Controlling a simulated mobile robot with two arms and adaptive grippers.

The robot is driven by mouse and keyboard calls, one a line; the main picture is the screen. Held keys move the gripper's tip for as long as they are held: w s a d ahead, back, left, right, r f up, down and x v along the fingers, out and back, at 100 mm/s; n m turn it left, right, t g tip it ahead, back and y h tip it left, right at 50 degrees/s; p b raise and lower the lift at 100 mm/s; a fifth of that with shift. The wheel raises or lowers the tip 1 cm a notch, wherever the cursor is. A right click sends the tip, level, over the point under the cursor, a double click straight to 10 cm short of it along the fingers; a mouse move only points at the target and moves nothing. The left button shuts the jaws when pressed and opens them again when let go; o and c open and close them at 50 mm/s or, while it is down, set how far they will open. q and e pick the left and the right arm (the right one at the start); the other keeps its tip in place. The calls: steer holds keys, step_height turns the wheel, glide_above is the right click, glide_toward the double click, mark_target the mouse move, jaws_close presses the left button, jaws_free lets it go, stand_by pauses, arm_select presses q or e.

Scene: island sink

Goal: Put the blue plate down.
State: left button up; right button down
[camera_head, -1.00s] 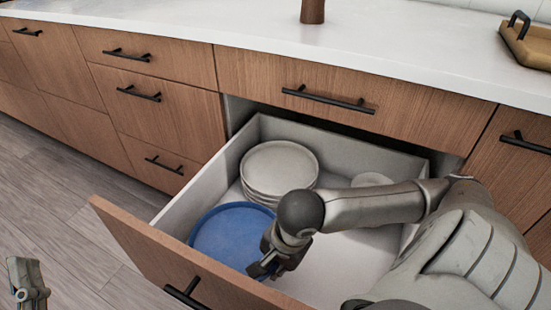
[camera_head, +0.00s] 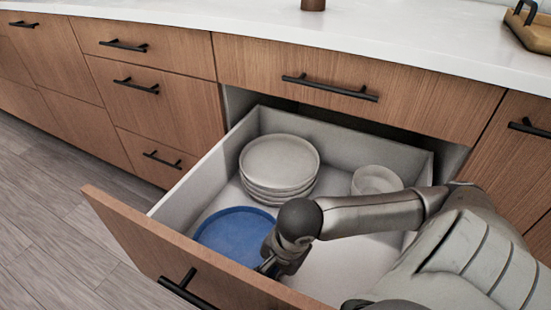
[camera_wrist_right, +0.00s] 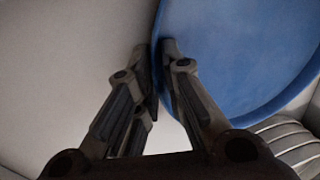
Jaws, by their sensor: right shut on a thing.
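The blue plate (camera_head: 232,233) is inside the open drawer (camera_head: 190,196), at its front left, close behind the drawer front. My right gripper (camera_head: 266,266) is shut on the plate's right rim. In the right wrist view the two fingers (camera_wrist_right: 158,68) pinch the rim of the blue plate (camera_wrist_right: 235,55). The plate looks about level. I cannot tell whether its underside touches the drawer floor, as the drawer front hides its near edge. My left gripper is not in view.
A stack of white plates (camera_head: 279,162) stands behind the blue plate. White bowls (camera_head: 376,180) stand at the drawer's back right, partly behind my right arm. The white counter (camera_head: 400,40) runs above, with a wooden tray (camera_head: 530,32) at the right.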

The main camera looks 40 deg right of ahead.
stand_by(0.3)
steer(key=c, duration=2)
jaws_free()
steer(key=shift+f, duration=0.1)
steer(key=o, duration=0.5)
